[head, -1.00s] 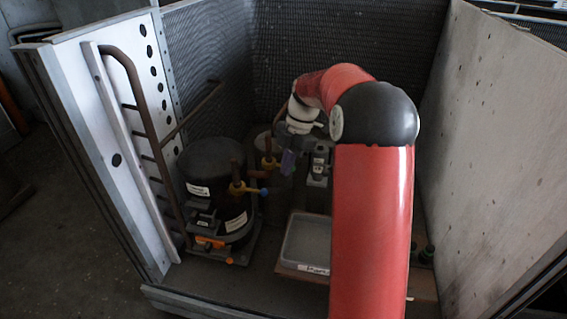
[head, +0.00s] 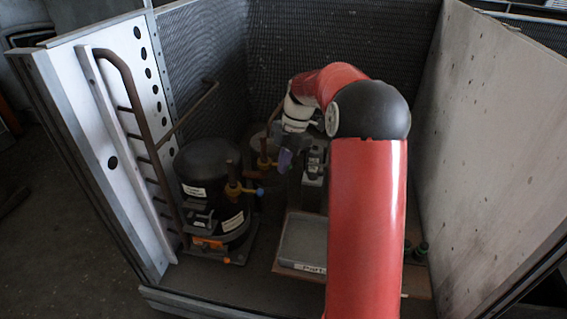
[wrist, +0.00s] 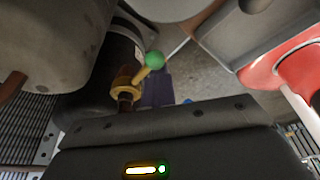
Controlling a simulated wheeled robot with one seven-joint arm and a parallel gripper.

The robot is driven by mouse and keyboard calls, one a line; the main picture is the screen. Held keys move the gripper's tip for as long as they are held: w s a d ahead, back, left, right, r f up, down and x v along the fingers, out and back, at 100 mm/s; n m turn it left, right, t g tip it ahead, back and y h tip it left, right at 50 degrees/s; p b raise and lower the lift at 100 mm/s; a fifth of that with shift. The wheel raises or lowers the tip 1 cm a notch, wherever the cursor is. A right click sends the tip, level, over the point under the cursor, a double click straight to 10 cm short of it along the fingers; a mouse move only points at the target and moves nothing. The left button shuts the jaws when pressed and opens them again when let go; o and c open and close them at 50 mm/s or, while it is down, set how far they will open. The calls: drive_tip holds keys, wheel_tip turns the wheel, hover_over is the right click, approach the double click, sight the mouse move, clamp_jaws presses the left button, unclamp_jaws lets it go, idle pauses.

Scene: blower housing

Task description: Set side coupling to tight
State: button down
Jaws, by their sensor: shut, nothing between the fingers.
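A brass coupling (wrist: 124,91) with a lever ending in a green ball (wrist: 153,60) sits on a copper pipe in the wrist view. My gripper's purple fingers (wrist: 157,88) are shut and empty, close beside that lever; I cannot tell whether they touch it. In the head view my gripper (head: 284,161) hangs right of a brass fitting (head: 265,161) on a pipe at the back. A second brass fitting (head: 233,189) with a blue ball is on the black compressor (head: 208,163). I cannot tell which fitting is the side coupling, nor read its setting.
A grey tray (head: 301,265) labelled "Part..." lies in front, right of the compressor. A dark block (head: 313,165) stands right of my gripper. A white left panel (head: 118,160) with a pipe rail, mesh back walls and a grey right panel (head: 480,150) enclose the space.

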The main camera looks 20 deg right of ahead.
drive_tip(key=p+v, duration=0.1)
drive_tip(key=v, duration=0.6)
drive_tip(key=shift+d+r, duration=0.15)
drive_tip(key=shift+r, duration=0.2)
drive_tip(key=shift+s+a+r, duration=0.1)
drive_tip(key=shift+a+r, duration=0.1)
drive_tip(key=s+a+r+m+t+h, duration=0.1)
drive_tip(key=s+a+r+m, duration=0.25)
drive_tip(key=s+m, duration=0.2)
drive_tip(key=s+a+r+m+t+h, duration=0.25)
drive_tip(key=s+a+m, duration=0.2)
drive_tip(key=s, duration=0.25)
drive_tip(key=s+a+f+m+t, duration=0.1)
drive_tip(key=s+f+m, duration=0.1)
drive_tip(key=s+m, duration=0.3)
drive_tip(key=s+a+f+m+t, duration=0.2)
drive_tip(key=s+m, duration=0.4)
drive_tip(key=s, duration=0.5)
drive_tip(key=shift+s+a+m, duration=0.2)
drive_tip(key=shift+a+m, duration=0.1)
